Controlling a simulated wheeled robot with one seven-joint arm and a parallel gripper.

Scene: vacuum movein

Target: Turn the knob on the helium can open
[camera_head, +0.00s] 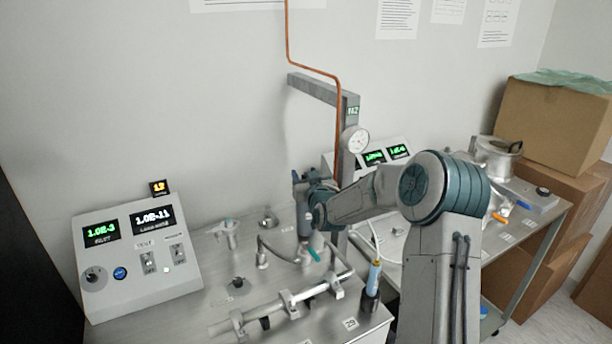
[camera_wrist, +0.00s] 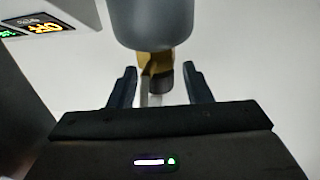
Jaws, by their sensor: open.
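In the wrist view, the rounded end of a grey cylinder (camera_wrist: 150,22), which looks like the helium can, fills the top centre. A brass fitting (camera_wrist: 152,62) sticks out of it, with a dark knob-like end (camera_wrist: 160,77). My gripper (camera_wrist: 160,86) is open, with one dark finger on each side of this fitting. I see a gap on both sides and no clear contact. In the head view, my gripper end (camera_head: 304,188) is over the bench beside the grey post. The can and its knob cannot be made out surely there.
A control box (camera_head: 140,262) with lit displays stands at the left of the bench. A tall grey post (camera_head: 347,140) with a dial gauge (camera_head: 355,140) rises close to my arm. A metal tube (camera_head: 275,305) and small fittings crowd the bench. Cardboard boxes (camera_head: 556,118) stand at right.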

